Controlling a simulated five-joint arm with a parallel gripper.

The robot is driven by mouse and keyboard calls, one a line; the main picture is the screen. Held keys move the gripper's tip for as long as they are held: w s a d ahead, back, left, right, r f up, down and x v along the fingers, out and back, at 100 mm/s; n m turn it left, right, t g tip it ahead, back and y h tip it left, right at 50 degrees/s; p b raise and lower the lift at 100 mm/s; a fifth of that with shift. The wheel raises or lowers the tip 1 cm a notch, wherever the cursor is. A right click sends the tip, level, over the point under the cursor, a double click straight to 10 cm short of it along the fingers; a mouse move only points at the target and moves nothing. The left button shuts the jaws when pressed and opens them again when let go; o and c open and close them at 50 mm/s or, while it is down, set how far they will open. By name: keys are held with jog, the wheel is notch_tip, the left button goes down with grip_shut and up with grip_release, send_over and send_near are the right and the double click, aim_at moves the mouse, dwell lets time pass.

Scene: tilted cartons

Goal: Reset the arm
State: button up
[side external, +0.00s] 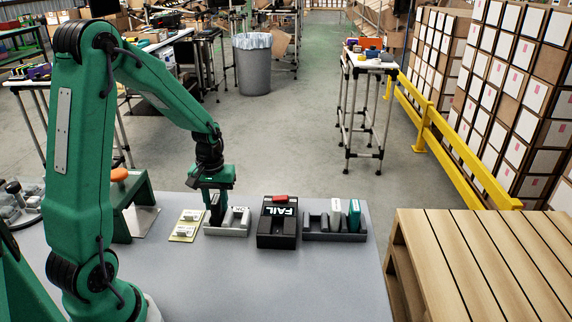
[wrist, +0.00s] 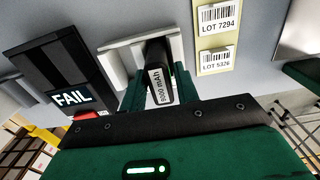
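My gripper (side external: 215,205) points down at the left part of a light grey slotted holder (side external: 240,222) on the grey table. In the wrist view, a black battery labelled 9000 mAh (wrist: 158,86) stands between my green gripper fingers (wrist: 158,72), at the grey holder (wrist: 112,55). The fingers are close on both sides of the battery. I cannot tell whether they press on it or stand slightly apart. The battery's lower end is hidden in the holder.
A black tester (side external: 277,228) showing FAIL stands right of the holder. Further right, a dark rack (side external: 318,234) holds a white and a green battery (side external: 354,214). A yellowish label card (side external: 186,224) lies left. A wooden pallet (side external: 480,245) is at right. The front table is clear.

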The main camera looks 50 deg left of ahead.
jog(key=shift+r, duration=0.2)
jog(key=shift+r, duration=3.85)
jog(key=shift+d+r, duration=0.5)
jog(key=s+d+r+m+t, duration=0.2)
jog(key=s+d+r+m, duration=0.2)
jog(key=d, duration=0.3)
jog(key=s+d+r+m+t, duration=0.3)
jog(key=s+d+r+m, duration=0.2)
jog(key=d, duration=0.3)
jog(key=shift+s+d+r+t, duration=0.15)
jog(key=shift+s+r+t, duration=0.2)
jog(key=shift+s, duration=0.55)
